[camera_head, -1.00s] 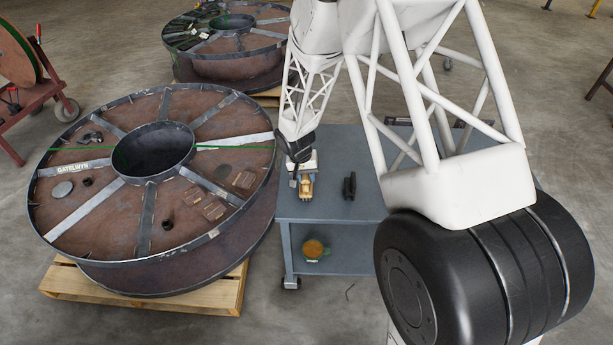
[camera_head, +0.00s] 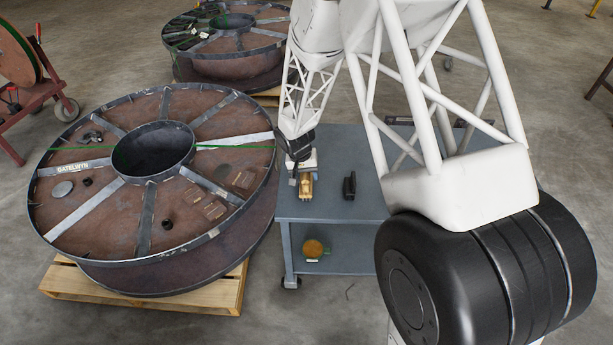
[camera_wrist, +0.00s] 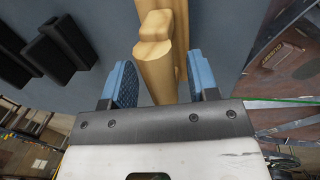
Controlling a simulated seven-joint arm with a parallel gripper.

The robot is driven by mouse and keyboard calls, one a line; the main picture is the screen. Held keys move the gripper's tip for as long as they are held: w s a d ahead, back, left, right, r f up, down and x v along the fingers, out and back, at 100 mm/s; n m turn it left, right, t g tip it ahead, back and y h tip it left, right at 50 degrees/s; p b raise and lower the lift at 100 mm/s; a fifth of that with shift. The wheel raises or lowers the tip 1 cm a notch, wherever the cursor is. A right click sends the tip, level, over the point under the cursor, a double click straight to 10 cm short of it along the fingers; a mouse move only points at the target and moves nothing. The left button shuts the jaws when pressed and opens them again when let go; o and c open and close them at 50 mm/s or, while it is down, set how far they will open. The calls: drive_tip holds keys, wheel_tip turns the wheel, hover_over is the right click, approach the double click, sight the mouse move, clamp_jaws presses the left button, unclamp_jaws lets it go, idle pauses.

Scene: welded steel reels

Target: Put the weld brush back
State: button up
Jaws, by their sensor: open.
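A tan, wooden-looking piece, which I take to be the weld brush (camera_head: 306,187), lies on the top of the blue-grey cart (camera_head: 300,212) near its left edge. In the wrist view the brush (camera_wrist: 155,72) runs up between my fingers, a long bar with a raised block on it. Bristles are not visible. My gripper (camera_wrist: 160,85) is open, with one blue fingertip on each side of the brush and gaps showing. I cannot tell how deep the brush sits between them. In the head view my gripper (camera_head: 299,176) is just above and behind the brush.
A black block-like object (camera_head: 349,186) stands right of the brush on the cart. A round orange-tan item (camera_head: 313,249) sits on the lower shelf. A large steel reel (camera_head: 150,223) with loose pieces is close on the left; another reel (camera_head: 222,62) stands behind.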

wheel_tip(320, 180, up, 11)
drive_tip(key=a, duration=0.2)
drive_tip(key=shift+r, duration=0.2)
drive_tip(key=shift+a, duration=0.1)
idle(0.8)
drive_tip(key=s+d+r+t+y, duration=0.1)
drive_tip(key=s+d+r, duration=0.6)
drive_tip(key=r, duration=0.3)
drive_tip(key=s+d+r, duration=0.7)
drive_tip(key=d+r, duration=0.1)
drive_tip(key=r, duration=0.3)
drive_tip(key=s+d+r, duration=0.2)
drive_tip(key=s+d, duration=0.1)
drive_tip(key=s, duration=0.5)
drive_tip(key=s+d+r+t, duration=0.1)
drive_tip(key=s+d+r, duration=0.1)
drive_tip(key=s, duration=0.5)
drive_tip(key=s+d+r+y, duration=0.1)
drive_tip(key=s+d+r, duration=0.2)
drive_tip(key=s, duration=0.5)
drive_tip(key=shift+s+d+r+t, duration=0.25)
drive_tip(key=shift+s+d+t, duration=0.05)
drive_tip(key=shift+s, duration=0.05)
